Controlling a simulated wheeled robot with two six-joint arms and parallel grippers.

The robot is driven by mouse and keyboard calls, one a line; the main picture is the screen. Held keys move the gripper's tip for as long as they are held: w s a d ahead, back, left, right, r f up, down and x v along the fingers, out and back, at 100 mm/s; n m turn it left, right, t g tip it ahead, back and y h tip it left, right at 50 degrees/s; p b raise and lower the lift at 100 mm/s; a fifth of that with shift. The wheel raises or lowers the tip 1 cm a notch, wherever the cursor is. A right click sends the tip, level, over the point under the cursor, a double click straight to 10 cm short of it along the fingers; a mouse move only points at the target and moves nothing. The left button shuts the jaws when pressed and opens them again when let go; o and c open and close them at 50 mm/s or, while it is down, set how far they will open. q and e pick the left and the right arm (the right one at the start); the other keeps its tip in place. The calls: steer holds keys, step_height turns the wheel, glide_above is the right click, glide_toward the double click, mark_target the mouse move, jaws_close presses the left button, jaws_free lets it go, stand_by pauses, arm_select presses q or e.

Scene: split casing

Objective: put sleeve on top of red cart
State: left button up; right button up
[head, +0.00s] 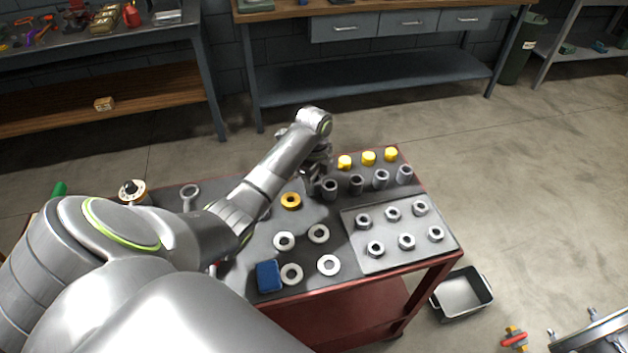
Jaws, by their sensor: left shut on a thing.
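The red cart (340,310) stands in front of me, with a grey top and red sides. Several grey hollow sleeves stand upright in a row near its back right, such as one sleeve (380,179). My left arm reaches in from the left across the cart. My left gripper (318,173) points down at the left end of this row, close to the leftmost visible sleeve (330,188). It is shut on a sleeve, but its fingers and grip are mostly hidden by the wrist. My right gripper is not in view.
Yellow caps (369,158) stand behind the sleeves. A light tray (385,257) holds several nuts. A grey bin (462,294) is on the floor at right.

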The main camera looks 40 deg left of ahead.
arm_select(q)
steer(key=shift+f, duration=0.1)
steer(key=o, duration=1.1)
steer(key=shift+r, duration=0.5)
step_height(320, 180, up, 6)
steer(key=shift+f, duration=0.2)
steer(key=shift+r+p, duration=2.85)
